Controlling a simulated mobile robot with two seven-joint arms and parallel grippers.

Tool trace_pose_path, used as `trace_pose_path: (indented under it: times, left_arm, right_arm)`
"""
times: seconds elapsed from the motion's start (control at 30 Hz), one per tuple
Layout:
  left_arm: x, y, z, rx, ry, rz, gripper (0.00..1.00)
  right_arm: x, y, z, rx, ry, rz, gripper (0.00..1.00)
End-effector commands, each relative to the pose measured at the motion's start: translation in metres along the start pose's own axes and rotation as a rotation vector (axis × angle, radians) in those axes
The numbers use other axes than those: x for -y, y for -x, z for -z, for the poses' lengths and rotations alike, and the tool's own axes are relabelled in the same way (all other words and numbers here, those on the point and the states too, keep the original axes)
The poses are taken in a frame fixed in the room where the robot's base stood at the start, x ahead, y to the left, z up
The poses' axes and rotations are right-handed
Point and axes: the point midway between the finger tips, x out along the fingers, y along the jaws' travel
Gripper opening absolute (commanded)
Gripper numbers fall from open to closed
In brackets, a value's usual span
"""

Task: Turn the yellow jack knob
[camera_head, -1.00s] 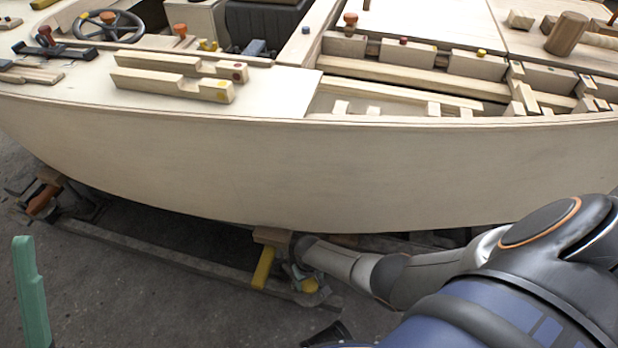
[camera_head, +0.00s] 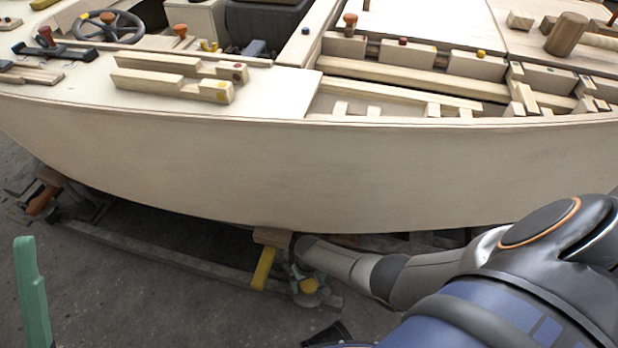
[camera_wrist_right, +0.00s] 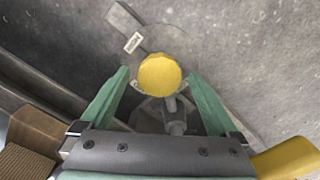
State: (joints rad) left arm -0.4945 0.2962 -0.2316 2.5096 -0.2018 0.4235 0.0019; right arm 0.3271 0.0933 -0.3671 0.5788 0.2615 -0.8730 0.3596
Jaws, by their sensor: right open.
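The yellow jack knob (camera_wrist_right: 160,75) is a round cap near the middle of the right wrist view, above grey metal jack parts. It shows low under the hull in the head view (camera_head: 309,286). My right gripper (camera_wrist_right: 158,74) is open, with one green finger on each side of the knob. Gaps show between both fingers and the knob; I cannot tell their height difference. In the head view my right forearm reaches in below the hull and the gripper is mostly hidden. One green finger of my left gripper (camera_head: 28,290) shows at the lower left; its other finger is out of view.
The plywood hull (camera_head: 270,170) hangs over the jack area. A yellow bar (camera_head: 263,268) stands just left of the knob, under a wooden block (camera_head: 270,237). A long rail (camera_head: 160,250) runs left along the floor. Grey floor (camera_head: 150,310) is open in front.

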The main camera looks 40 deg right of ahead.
Motion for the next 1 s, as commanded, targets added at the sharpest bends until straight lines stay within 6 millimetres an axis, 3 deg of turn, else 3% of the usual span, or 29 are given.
trace_pose_path:
  times: [0.4, 0.5, 0.77, 1.0]
  left_arm:
    - [0.018, -0.032, 0.031, 0.001, -0.069, -0.005, 0.50]
    - [0.018, -0.020, -0.011, 0.154, -0.025, 0.025, 0.50]
    - [0.013, 0.002, -0.070, 0.417, 0.055, 0.045, 0.50]
    - [0.002, 0.036, -0.118, 0.657, 0.130, 0.056, 0.50]
  right_arm:
    - [0.000, 0.058, 0.000, 0.000, 0.000, 0.001, 0.96]
    - [0.000, 0.059, 0.000, 0.001, -0.001, 0.000, 0.96]
    - [0.000, 0.074, -0.001, 0.001, -0.001, 0.000, 0.96]
    - [-0.001, 0.089, 0.000, 0.001, -0.001, -0.001, 0.96]
